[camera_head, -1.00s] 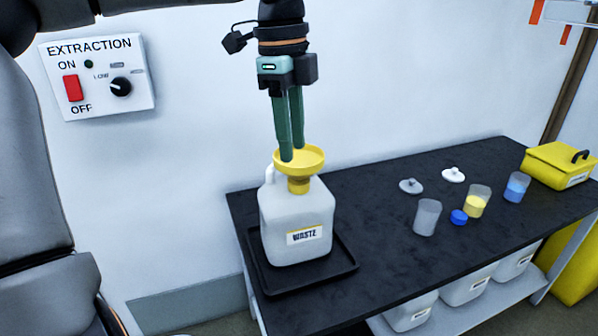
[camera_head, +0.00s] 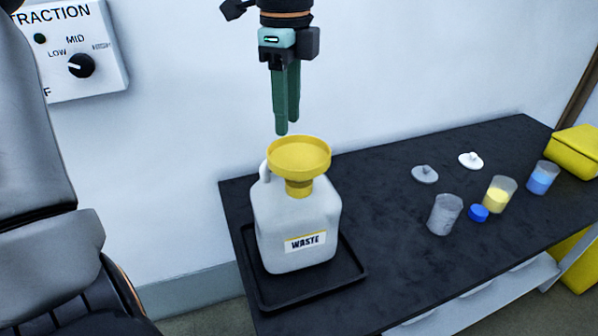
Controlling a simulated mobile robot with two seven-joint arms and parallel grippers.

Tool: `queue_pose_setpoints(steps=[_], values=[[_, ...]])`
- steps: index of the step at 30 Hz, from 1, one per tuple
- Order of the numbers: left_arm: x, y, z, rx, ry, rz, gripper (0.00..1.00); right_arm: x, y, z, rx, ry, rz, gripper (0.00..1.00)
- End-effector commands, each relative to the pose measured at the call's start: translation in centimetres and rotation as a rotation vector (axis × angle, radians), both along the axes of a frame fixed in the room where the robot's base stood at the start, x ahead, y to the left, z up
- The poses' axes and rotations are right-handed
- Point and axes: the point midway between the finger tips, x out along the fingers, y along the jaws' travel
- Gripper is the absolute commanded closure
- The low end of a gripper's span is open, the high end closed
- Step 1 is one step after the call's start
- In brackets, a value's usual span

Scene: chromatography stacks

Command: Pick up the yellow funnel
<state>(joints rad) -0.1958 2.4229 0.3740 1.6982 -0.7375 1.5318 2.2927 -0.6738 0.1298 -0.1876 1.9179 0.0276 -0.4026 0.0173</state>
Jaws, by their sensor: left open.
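The yellow funnel (camera_head: 299,155) sits upright in the neck of a white waste container (camera_head: 297,222) labelled "WASTE". My left gripper (camera_head: 282,130) points straight down with its green fingers just above and behind the funnel's left rim. It is open and holds nothing; the fingers look close together from this angle. A small gap shows between the fingertips and the funnel. My right gripper is not in view.
The container stands in a black tray (camera_head: 262,297) on a dark bench (camera_head: 385,280). To the right are a grey beaker (camera_head: 445,214), a blue cap (camera_head: 478,213), a yellow-filled beaker (camera_head: 499,194), a blue-filled beaker (camera_head: 543,177), two lids (camera_head: 425,174) and a yellow box (camera_head: 577,152).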

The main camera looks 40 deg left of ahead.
Motion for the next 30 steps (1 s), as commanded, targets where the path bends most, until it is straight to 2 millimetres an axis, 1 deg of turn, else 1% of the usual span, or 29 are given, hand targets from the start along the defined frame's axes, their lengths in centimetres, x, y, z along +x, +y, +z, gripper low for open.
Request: queue_pose_setpoints(steps=[1, 4, 6, 11, 14, 18, 21, 24, 30], values=[[-0.1, 0.0, -1.2, -0.002, 0.005, -0.001, 0.59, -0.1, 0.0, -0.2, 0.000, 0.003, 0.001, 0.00], [-0.1, 0.0, -2.8, -0.001, 0.003, -0.001, 0.59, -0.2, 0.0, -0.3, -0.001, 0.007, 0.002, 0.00], [-0.1, 0.0, -3.5, -0.002, 0.002, 0.000, 0.59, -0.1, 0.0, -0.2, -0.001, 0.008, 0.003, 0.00], [-0.1, 0.1, -4.5, -0.002, 0.000, 0.001, 0.59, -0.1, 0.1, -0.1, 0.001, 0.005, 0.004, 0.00], [-0.3, 0.2, -5.8, -0.003, 0.003, -0.001, 0.59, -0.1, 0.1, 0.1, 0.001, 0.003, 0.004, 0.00], [-0.6, 0.5, -8.0, -0.002, 0.003, -0.001, 0.59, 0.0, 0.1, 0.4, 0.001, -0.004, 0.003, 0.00], [-0.5, 0.5, -9.0, -0.002, 0.000, 0.002, 0.59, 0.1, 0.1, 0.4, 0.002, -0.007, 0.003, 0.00], [-0.5, 0.5, -9.4, 0.001, -0.002, 0.001, 0.59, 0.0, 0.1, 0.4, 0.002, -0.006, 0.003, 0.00], [-0.5, 0.5, -9.4, 0.001, -0.002, 0.002, 0.61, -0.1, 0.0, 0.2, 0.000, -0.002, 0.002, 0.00]])
